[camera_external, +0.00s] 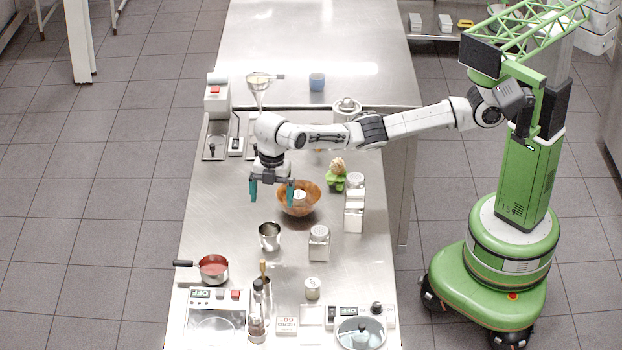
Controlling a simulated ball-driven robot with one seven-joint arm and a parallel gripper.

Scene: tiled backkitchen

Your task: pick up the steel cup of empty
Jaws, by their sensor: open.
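The steel cup (269,237) stands upright on the steel table, a shiny open-topped cup in the middle of the worktop. No contents can be made out inside it. My gripper (271,197) points down with its two teal fingers apart and nothing between them. It is above the table, higher in the picture than the cup and not touching it. The right finger overlaps the left edge of a wooden bowl in this view.
The wooden bowl (312,200) stands right of my gripper. A lidded glass jar (319,243) stands right of the cup. A red-filled saucepan (213,268) is at lower left. Table left of the cup is bare.

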